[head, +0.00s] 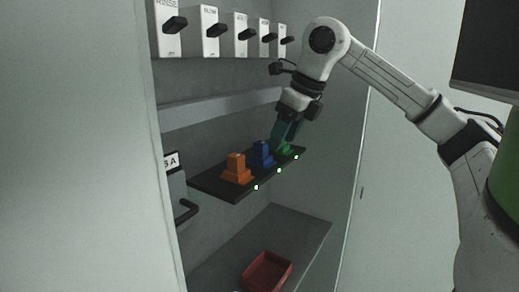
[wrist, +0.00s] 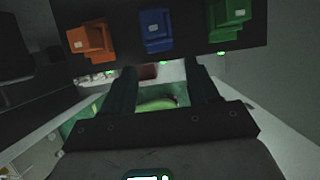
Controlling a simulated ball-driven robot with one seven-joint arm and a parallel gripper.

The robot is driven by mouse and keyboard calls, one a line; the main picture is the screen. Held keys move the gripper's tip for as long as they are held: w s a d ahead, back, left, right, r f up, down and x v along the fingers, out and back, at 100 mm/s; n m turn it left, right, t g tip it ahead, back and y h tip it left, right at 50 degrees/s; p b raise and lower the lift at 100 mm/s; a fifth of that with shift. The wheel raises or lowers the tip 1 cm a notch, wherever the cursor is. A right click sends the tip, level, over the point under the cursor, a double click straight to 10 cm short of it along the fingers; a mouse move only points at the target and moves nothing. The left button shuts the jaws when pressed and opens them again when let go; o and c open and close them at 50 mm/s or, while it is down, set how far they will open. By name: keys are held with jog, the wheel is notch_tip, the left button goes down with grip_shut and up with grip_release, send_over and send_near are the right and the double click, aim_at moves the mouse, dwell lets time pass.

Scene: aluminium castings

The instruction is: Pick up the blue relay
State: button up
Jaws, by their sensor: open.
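The blue relay (head: 262,155) stands upright on a black shelf (head: 216,190), between an orange relay (head: 237,170) and a green relay (head: 286,151). In the wrist view the blue relay (wrist: 156,30) is at the top middle, beyond my fingertips and roughly in line with the gap between them. My gripper (wrist: 161,68) is open and empty, its two dark fingers apart. In the head view my gripper (head: 285,135) is at the right end of the shelf, in front of part of the green relay. I cannot tell there whether it touches the green relay.
Several white switch boxes (head: 204,31) with black handles line the wall above. A grey rail (head: 215,110) runs behind the shelf. A red tray (head: 268,271) lies on the lower level. Cabinet walls close in left and right; small green lights mark the shelf's front edge.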

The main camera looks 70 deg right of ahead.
aim_at(262, 143)
jog(key=w, duration=0.2)
jog(key=w+d+p, duration=0.1)
jog(key=w, duration=0.1)
jog(key=shift+w+r, duration=0.1)
jog(key=shift+w, duration=0.25)
jog(key=shift+x, duration=1.2)
jog(key=shift+f, duration=0.4)
grip_shut()
jog(key=shift+r, duration=0.1)
